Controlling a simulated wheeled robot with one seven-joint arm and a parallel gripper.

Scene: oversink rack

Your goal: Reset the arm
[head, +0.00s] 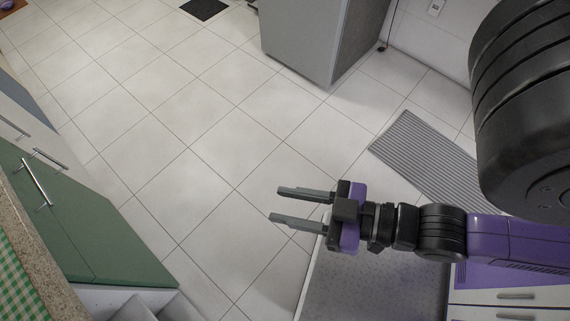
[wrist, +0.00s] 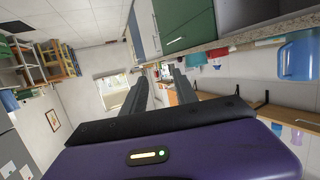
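My gripper (head: 275,203) reaches out from the right over the tiled floor in the head view. Its two grey fingers point left, lie parallel and are apart. Nothing is between them. In the wrist view, my gripper (wrist: 160,82) also shows two spread fingers with only the distant room between them. My arm, purple and black, extends from the right side of the head view. A large black part of it covers the upper right corner and hides what lies behind.
Green cabinets (head: 75,225) with a granite counter (head: 38,262) stand at left. A grey appliance (head: 305,38) stands at the back. A striped grey mat (head: 425,160) lies at right. A grey-topped surface (head: 370,285) is below my gripper. The middle floor is clear.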

